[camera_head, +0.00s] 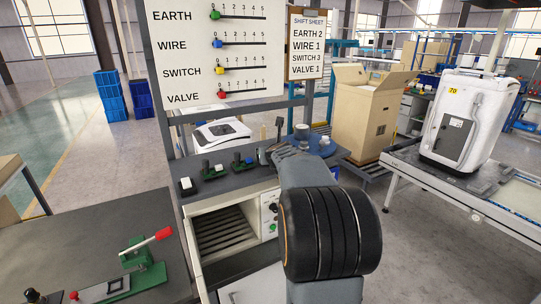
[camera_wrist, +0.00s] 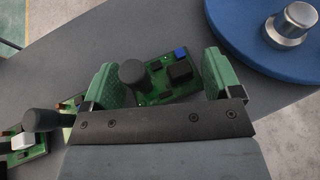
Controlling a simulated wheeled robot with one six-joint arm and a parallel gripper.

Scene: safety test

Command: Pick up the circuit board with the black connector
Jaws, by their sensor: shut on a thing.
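In the wrist view, a green circuit board (camera_wrist: 150,98) lies between the two green fingers of my gripper (camera_wrist: 160,85). It carries a round black knob (camera_wrist: 132,74), a square black block (camera_wrist: 180,71) and a small blue block (camera_wrist: 181,53). My gripper is shut on this board, with a finger at either side. Part of the board is hidden behind my gripper's front edge. In the head view my gripper (camera_head: 267,153) is low over the grey bench, and my arm hides the board it holds.
Other circuit boards stand to the left on the bench (camera_head: 225,182), one with a white block (camera_wrist: 22,141) and a black knob (camera_wrist: 42,120). A blue round plate (camera_wrist: 250,40) with a metal knob (camera_wrist: 291,25) is close on the right. An open-fronted cabinet (camera_head: 225,232) is below.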

